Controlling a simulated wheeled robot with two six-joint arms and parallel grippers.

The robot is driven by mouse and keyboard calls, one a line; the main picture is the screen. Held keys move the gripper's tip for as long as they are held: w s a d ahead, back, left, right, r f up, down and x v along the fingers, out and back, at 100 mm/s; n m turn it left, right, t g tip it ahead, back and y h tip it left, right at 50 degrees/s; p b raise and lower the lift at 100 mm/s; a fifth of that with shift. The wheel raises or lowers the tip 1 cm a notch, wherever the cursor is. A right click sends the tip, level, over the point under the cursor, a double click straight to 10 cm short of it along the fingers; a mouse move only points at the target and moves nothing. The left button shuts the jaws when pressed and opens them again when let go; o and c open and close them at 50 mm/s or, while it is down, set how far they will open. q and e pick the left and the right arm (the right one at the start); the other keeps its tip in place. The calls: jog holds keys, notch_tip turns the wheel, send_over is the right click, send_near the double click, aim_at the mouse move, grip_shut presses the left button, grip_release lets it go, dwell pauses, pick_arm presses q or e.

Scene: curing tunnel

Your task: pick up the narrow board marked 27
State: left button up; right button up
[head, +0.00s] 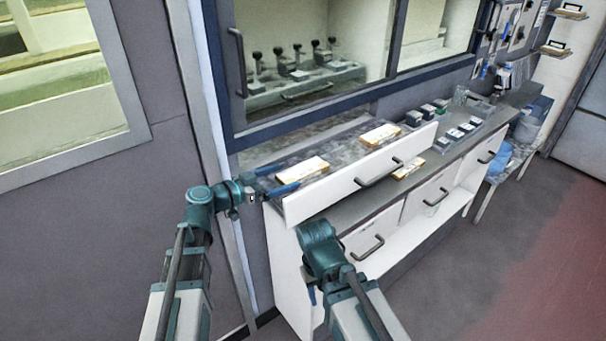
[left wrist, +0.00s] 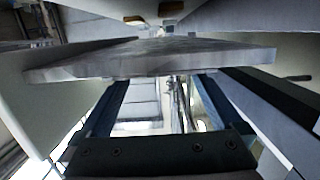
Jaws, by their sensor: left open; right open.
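Three pale boards with brownish edges show in the head view: one at the near end (head: 302,170), one farther along (head: 380,135), and one lower on the counter (head: 408,168). I cannot read a 27 on any of them. My left gripper (head: 290,176) is open at the left end of the nearest board, with nothing held. Its two blue fingers also show in the left wrist view (left wrist: 162,88), with a grey slab edge (left wrist: 150,62) crossing beyond them. My right gripper (head: 311,292) is low in front of the white cabinet, mostly hidden by my right arm.
A white drawer front (head: 360,178) with a dark handle stands out along the grey surface. Small dark-and-white blocks (head: 460,133) sit farther along the counter. A glazed cabinet (head: 305,60) is behind. Open floor (head: 500,250) lies to the right.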

aim_at(298, 171)
pick_arm(q)
jog(key=shift+w+d, duration=0.3)
jog(key=shift+d, duration=0.15)
jog(key=shift+f, duration=0.1)
jog(key=x, duration=0.5)
jog(key=shift+w+b, duration=0.15)
jog(key=shift+b, duration=0.25)
jog(key=c, duration=1.3)
notch_tip(298, 171, up, 10)
jog(key=p, duration=1)
